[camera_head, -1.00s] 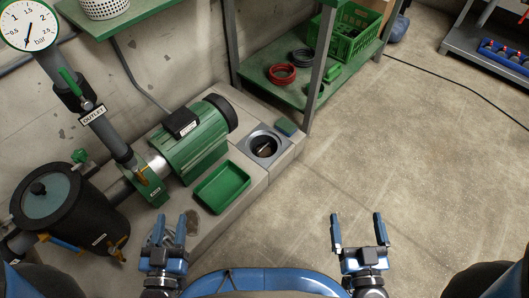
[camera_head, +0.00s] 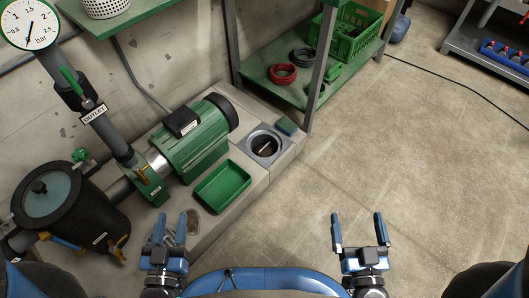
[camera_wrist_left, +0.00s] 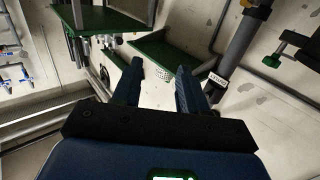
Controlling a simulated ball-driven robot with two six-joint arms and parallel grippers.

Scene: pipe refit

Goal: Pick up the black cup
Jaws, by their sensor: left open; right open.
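I cannot make out a black cup for certain in either view. A round grey-rimmed opening (camera_head: 263,145) in the plinth has a dark inside with something small and brownish in it, too small to tell. A large black pot (camera_head: 72,215) with a glassy round lid stands at the lower left. My left gripper (camera_head: 172,217) is open and empty at the lower left, right of the pot and below the green tray. Its open fingers also show in the left wrist view (camera_wrist_left: 160,68). My right gripper (camera_head: 358,217) is open and empty over bare floor.
A green tray (camera_head: 222,187) lies on the plinth beside a green motor (camera_head: 195,140). A green-topped bench (camera_head: 310,80) carries a red coil (camera_head: 282,73) and a green crate (camera_head: 352,35). A grey shelf (camera_head: 490,45) stands far right. The right-hand floor is largely clear.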

